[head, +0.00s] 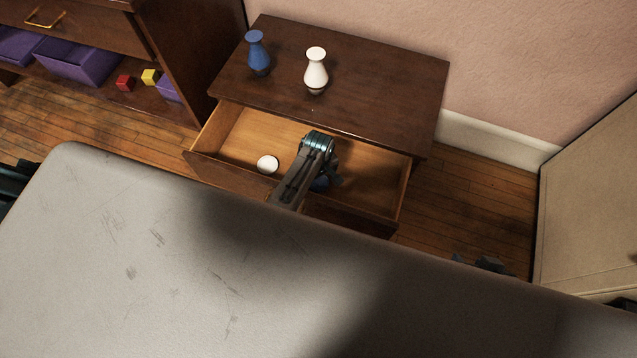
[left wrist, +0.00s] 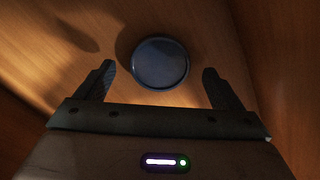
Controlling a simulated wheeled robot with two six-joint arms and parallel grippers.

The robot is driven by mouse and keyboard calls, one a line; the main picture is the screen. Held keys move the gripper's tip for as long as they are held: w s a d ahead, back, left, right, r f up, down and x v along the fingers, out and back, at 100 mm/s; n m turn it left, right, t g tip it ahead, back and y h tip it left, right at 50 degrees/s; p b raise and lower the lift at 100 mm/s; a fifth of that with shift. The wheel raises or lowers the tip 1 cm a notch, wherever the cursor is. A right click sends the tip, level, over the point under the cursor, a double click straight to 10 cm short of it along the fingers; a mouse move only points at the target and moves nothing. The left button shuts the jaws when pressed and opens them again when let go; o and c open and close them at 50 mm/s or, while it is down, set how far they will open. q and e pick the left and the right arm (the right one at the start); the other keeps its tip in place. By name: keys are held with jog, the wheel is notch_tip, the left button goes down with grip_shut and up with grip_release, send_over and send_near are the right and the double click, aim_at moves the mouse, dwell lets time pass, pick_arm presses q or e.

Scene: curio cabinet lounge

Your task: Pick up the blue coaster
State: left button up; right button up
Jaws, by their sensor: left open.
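The blue coaster (left wrist: 160,63) is a dark blue disc lying flat on the wooden drawer floor in the left wrist view. My left gripper (head: 324,182) reaches down into the open drawer (head: 235,127) in the head view. Its jaws are open and empty, one finger on each side of the coaster in the left wrist view, with the disc between and slightly beyond the tips. In the head view my arm mostly hides the coaster; only a bit of blue shows. A dark part at the right, seemingly my right gripper (head: 482,262), is mostly hidden.
A white round object (head: 268,164) lies in the drawer, left of my arm. A blue vase (head: 257,52) and a white vase (head: 316,70) stand on the cabinet top (head: 390,85). A shelf with purple bins (head: 85,62) stands left. Drawer walls surround the gripper.

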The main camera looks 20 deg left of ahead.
pick_arm(q)
jog(key=shift+f, duration=0.75)
jog(key=c, duration=1.1)
